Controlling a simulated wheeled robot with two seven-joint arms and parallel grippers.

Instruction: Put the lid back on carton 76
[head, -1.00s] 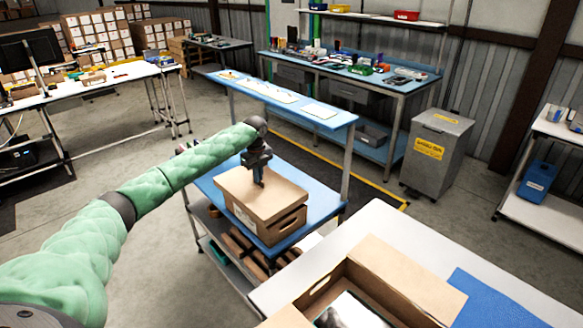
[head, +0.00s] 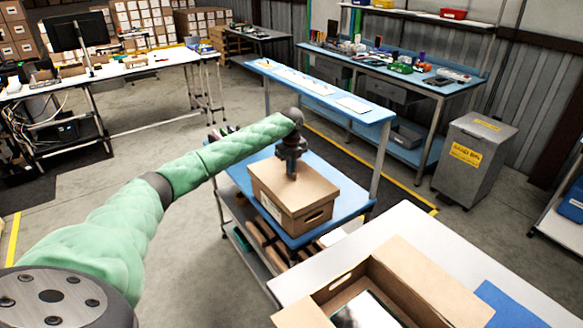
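A brown cardboard carton (head: 312,219) stands on the blue top of a small cart, with a hand hole in its near right side and a white label on its left side. Its number is too small to read. A brown lid (head: 318,190) lies over its top and looks level and nearly square with it. My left gripper (head: 292,174) points down with its tips at the middle of the lid's top. The fingers are too small and dark to show whether they are apart. My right gripper is not in view.
An open carton (head: 425,285) with dark and shiny contents stands on a white table (head: 425,229) at the front right, next to a blue mat (head: 510,303). A raised blue shelf (head: 300,88) stands behind the cart (head: 342,203). A grey bin (head: 474,160) stands farther right.

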